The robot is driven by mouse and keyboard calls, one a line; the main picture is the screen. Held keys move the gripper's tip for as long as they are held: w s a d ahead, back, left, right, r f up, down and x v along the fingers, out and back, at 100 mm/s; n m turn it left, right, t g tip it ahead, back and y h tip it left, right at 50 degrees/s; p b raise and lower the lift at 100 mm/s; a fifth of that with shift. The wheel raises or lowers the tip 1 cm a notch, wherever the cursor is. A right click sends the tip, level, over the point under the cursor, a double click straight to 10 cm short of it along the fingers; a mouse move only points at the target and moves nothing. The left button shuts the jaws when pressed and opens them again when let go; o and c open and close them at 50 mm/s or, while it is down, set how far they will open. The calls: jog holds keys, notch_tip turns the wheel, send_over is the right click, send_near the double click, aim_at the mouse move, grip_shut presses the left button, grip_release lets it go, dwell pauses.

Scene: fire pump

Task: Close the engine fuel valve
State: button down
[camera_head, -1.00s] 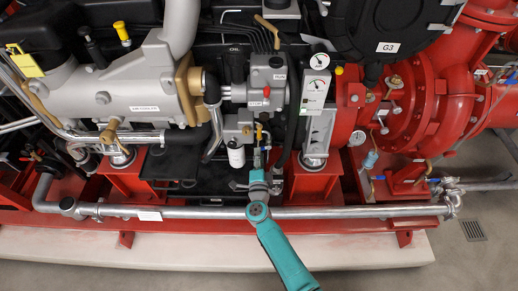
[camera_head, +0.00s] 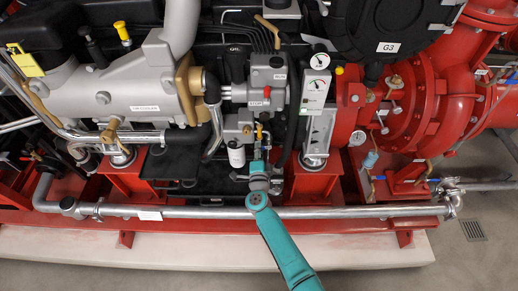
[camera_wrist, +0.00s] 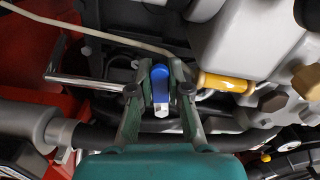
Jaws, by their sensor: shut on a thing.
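A small blue valve handle (camera_wrist: 160,85) with a pale metal end is between the two fingers of my gripper (camera_wrist: 160,80) in the wrist view. The fingers touch its sides, and my gripper is shut on it. No label shows on the handle, so I cannot tell from print that it is the fuel valve. In the head view my gripper (camera_head: 260,152) is at the lower front of the engine, and the blue handle is hidden there.
A yellow handle (camera_wrist: 226,82) lies close to the right of my fingers. A thin pale rod (camera_wrist: 90,30) and a dark pipe (camera_wrist: 95,134) are nearby. A silver pipe (camera_head: 340,211) runs along the red base under my arm. Floor in front is clear.

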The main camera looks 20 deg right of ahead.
jog(key=shift+r+m, duration=0.25)
jog(key=shift+m, duration=0.45)
jog(key=shift+r+m, duration=0.2)
jog(key=shift+m, duration=0.5)
jog(key=c, duration=1.4)
grip_release()
jog(key=shift+a, duration=0.1)
jog(key=v, duration=1.2)
jog(key=shift+s, duration=0.1)
